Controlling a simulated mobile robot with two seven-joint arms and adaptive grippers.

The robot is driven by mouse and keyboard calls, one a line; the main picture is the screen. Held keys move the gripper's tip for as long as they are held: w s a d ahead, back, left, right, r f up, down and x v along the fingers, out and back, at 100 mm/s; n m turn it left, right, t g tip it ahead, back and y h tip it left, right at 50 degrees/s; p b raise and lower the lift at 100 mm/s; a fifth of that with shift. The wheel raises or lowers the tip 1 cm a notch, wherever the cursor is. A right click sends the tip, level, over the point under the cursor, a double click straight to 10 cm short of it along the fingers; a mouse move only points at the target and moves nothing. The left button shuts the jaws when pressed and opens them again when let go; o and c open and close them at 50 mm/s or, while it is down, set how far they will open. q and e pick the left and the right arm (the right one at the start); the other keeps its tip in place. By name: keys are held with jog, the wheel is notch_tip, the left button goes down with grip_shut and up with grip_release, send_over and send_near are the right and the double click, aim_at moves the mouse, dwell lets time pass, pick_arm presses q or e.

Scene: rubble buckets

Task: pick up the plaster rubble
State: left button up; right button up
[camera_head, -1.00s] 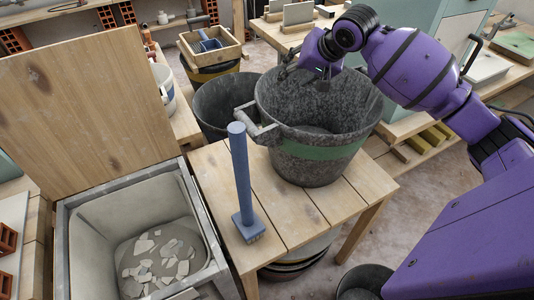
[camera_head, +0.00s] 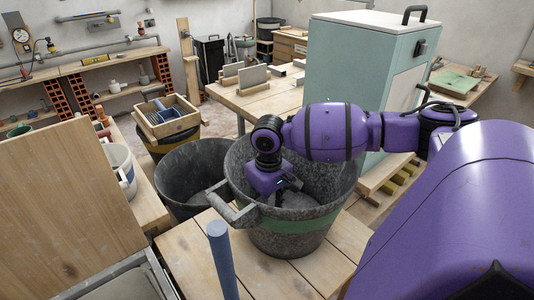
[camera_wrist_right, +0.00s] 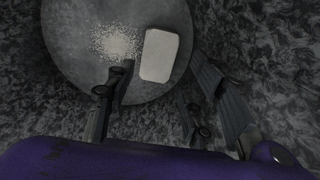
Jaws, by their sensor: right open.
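A pale, flat block with rounded corners (camera_wrist_right: 160,55), which looks like the plaster rubble, lies on the round grey floor of the dark bucket in the right wrist view. Beside it is a patch of white crumbs (camera_wrist_right: 117,43). My right gripper (camera_wrist_right: 160,88) is open and empty, its dark fingers pointing down towards the floor, with the block between and beyond the tips. In the head view my right gripper (camera_head: 284,191) is inside the speckled bucket with the green band (camera_head: 290,242); the block is hidden there. My left gripper is out of view.
The bucket stands on a slatted wooden table (camera_head: 200,259); its wall surrounds my gripper. A blue-handled tool (camera_head: 222,262) stands upright close in front. Another dark bucket (camera_head: 180,185) is behind left. A raised wooden lid (camera_head: 60,215) is at left.

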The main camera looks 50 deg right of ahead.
notch_tip(320, 180, down, 6)
jog(key=shift+s+d+r, duration=0.15)
jog(key=shift+r, duration=0.05)
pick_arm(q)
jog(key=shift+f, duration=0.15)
pick_arm(e)
jog(key=shift+r, duration=0.1)
jog(key=c, duration=1)
jog(key=shift+o, duration=0.2)
